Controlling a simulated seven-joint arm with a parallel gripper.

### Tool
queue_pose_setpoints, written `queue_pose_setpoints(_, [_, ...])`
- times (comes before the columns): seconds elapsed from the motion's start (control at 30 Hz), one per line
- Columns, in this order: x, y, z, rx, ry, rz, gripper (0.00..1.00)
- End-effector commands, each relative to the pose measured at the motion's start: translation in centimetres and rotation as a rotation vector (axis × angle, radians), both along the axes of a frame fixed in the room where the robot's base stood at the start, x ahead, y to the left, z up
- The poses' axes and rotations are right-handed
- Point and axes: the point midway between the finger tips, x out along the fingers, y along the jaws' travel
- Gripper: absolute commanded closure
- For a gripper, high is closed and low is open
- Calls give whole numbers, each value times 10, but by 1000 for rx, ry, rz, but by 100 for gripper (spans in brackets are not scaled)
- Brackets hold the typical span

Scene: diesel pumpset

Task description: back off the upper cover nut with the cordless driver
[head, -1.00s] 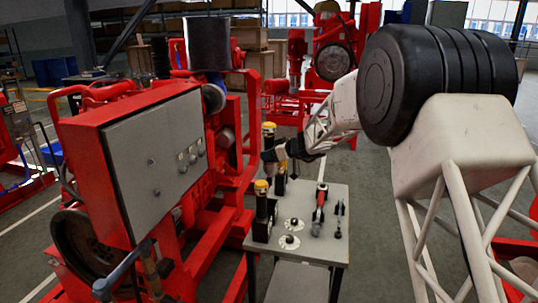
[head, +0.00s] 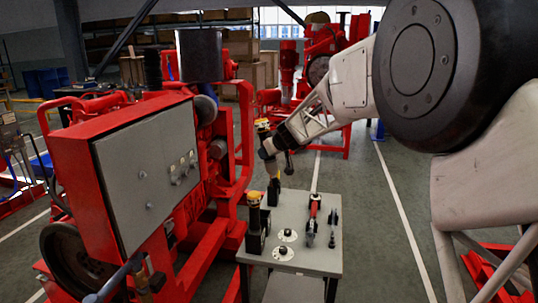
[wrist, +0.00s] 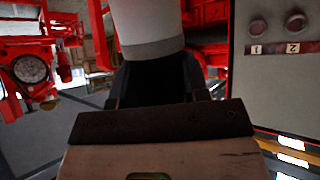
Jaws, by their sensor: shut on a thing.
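The driver's pale cylindrical body (wrist: 148,28) fills the top middle of the wrist view, with a dark part between the fingers. In the head view its lower end is over the trolley's back left corner; I cannot tell whether it touches anything there. The grey cover (head: 150,190) on the red pumpset is left of my gripper, well apart from it. Two small fittings sit on it one above the other; the upper one (head: 142,174) may be the upper cover nut.
The grey trolley (head: 315,262) carries a second yellow-topped tool (head: 254,217) in a dark holder, two white discs, a red-handled tool (head: 313,215) and a dark tool (head: 333,225). Red pumpset frame rails (head: 212,235) stand left of it. Open floor lies right of the trolley.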

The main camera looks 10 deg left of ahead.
Motion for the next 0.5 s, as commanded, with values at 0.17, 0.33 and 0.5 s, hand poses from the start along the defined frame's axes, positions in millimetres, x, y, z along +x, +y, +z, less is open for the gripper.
queue_pose_setpoints(0.17, [-13, 9, 5, -39, 14, -57, 100])
queue_pose_setpoints(0.33, [-21, 13, 5, -69, 32, -106, 100])
queue_pose_setpoints(0.5, [-29, 18, 6, -94, 47, -151, 100])
